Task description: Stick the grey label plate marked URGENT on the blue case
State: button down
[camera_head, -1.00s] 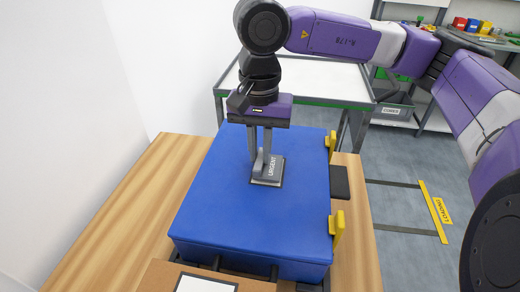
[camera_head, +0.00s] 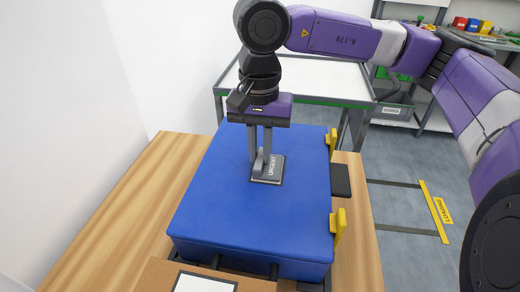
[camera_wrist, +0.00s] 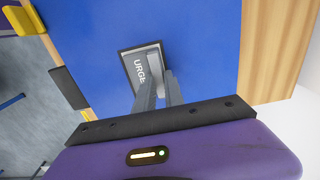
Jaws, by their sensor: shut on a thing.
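The grey label plate (camera_head: 274,171), marked URGENT, lies flat against the top of the blue case (camera_head: 220,213), a little right of the middle of its far half. Its dark rim and part of the lettering also show in the wrist view (camera_wrist: 138,72). My gripper (camera_head: 261,165) points down and is shut on the plate's raised grip; the fingers hide part of the plate. In the wrist view my gripper (camera_wrist: 157,78) covers the plate's right part. The plate looks in contact with the case lid, though a tiny gap cannot be ruled out.
The case stands on a wooden table (camera_head: 115,225), with yellow latches (camera_head: 338,232) on its right side. A brown box with a white sheet (camera_head: 205,283) is at the near edge. A white wall is at left.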

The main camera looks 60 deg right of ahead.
aim_at(260, 156)
dwell(0.4)
jog(key=c, duration=1.3)
grip_release()
jog(key=shift+c, duration=0.2)
jog(key=shift+r, duration=0.1)
notch_tip(260, 156, up, 8)
jog(key=shift+f, duration=0.25)
